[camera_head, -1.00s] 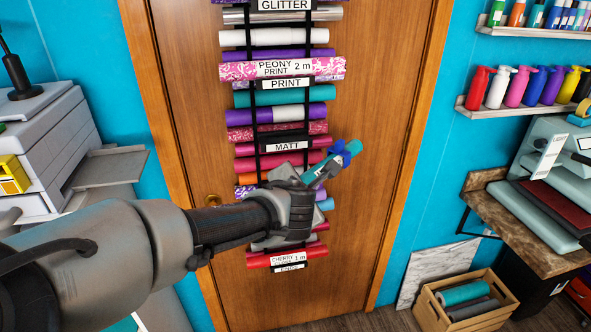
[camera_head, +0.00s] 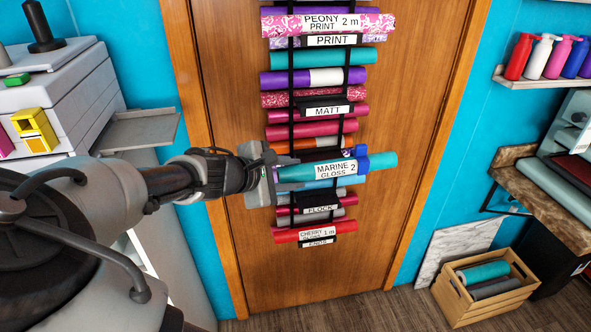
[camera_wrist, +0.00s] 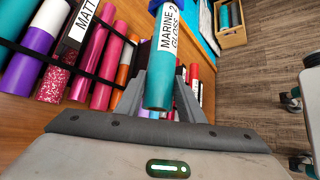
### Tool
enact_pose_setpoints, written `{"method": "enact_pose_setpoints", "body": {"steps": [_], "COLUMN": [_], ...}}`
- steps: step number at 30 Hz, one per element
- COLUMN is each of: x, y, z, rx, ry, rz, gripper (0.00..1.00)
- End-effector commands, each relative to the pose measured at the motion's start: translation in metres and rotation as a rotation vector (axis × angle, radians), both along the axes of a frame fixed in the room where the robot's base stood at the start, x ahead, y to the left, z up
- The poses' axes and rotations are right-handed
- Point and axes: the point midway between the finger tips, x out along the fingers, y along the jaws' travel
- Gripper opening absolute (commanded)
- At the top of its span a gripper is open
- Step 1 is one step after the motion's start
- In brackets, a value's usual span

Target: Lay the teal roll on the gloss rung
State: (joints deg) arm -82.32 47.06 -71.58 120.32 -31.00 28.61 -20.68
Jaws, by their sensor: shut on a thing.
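My gripper (camera_head: 277,174) is shut on the teal roll (camera_head: 380,162), near its left end. The roll has a white label reading "MARINE GLOSS 2" and a blue band around it. It is held nearly level in front of the black door rack, right end slightly higher. In the wrist view the roll (camera_wrist: 158,92) sits between both fingers and points away from the palm. The rack's gloss rung label is not visible; the held roll covers the part between the "MATT" label (camera_head: 326,110) and the "FLOCK" label (camera_head: 320,209). Contact between roll and rack cannot be told.
An orange roll (camera_head: 285,146) shows just above the held roll and a light blue roll (camera_head: 345,182) just below. Other rolls fill the rack on the wooden door (camera_head: 235,230). A wooden crate (camera_head: 461,303) with rolls stands on the floor at right. A grey shelf (camera_head: 140,130) juts out at left.

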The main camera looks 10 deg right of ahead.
Motion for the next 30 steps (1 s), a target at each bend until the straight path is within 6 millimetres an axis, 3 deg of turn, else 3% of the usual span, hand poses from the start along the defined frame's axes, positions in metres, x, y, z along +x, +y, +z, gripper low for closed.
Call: {"method": "enact_pose_setpoints", "body": {"steps": [20, 30], "x": [-0.004, 0.022], "y": [0.003, 0.002], "z": [0.0, -0.003], "rx": [-0.004, -0.002], "ry": [-0.002, -0.002], "rz": [-0.042, -0.043], "gripper": [0.0, 0.0]}}
